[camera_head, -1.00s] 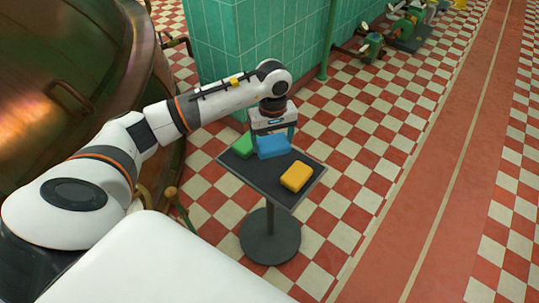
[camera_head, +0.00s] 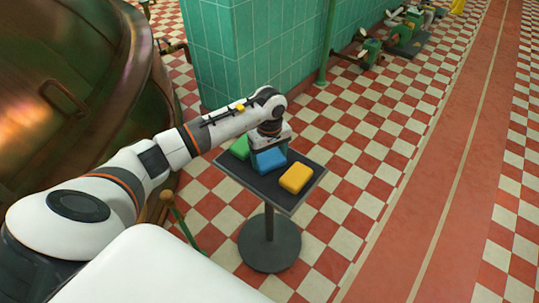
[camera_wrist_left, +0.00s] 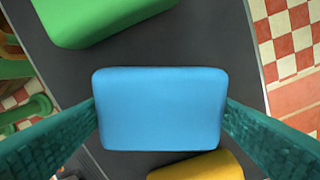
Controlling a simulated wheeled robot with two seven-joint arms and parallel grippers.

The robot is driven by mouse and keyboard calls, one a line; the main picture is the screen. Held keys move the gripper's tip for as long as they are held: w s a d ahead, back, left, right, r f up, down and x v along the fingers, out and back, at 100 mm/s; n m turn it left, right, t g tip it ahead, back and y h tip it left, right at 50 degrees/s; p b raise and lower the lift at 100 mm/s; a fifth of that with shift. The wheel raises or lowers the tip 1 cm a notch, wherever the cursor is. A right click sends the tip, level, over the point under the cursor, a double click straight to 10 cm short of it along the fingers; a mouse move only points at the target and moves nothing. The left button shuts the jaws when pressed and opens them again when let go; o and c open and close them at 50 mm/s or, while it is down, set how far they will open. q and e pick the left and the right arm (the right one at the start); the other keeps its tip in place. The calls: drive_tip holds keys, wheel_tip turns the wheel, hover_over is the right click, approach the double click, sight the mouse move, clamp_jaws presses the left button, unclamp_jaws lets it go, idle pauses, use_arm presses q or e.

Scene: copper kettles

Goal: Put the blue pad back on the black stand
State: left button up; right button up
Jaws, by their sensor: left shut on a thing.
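The blue pad (camera_head: 269,160) is at the middle of the black stand's top, between the green and yellow pads; it also fills the middle of the left wrist view (camera_wrist_left: 160,108). Whether the pad's underside touches the stand top cannot be told. My right gripper is not in view.
A yellow pad (camera_head: 296,178) lies on the stand's right part and a green pad (camera_head: 240,147) on its left part, both close to the blue pad. A green tiled pillar (camera_head: 265,45) stands behind. A large copper kettle (camera_head: 70,75) is at the left.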

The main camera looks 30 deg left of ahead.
sight(270, 158)
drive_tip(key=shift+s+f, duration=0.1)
use_arm(q)
drive_tip(key=o, duration=0.9)
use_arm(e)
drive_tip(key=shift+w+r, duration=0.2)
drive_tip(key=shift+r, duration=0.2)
use_arm(q)
drive_tip(key=shift+r, duration=0.1)
wheel_tip(270, 158, up, 12)
drive_tip(key=shift+p, duration=0.6)
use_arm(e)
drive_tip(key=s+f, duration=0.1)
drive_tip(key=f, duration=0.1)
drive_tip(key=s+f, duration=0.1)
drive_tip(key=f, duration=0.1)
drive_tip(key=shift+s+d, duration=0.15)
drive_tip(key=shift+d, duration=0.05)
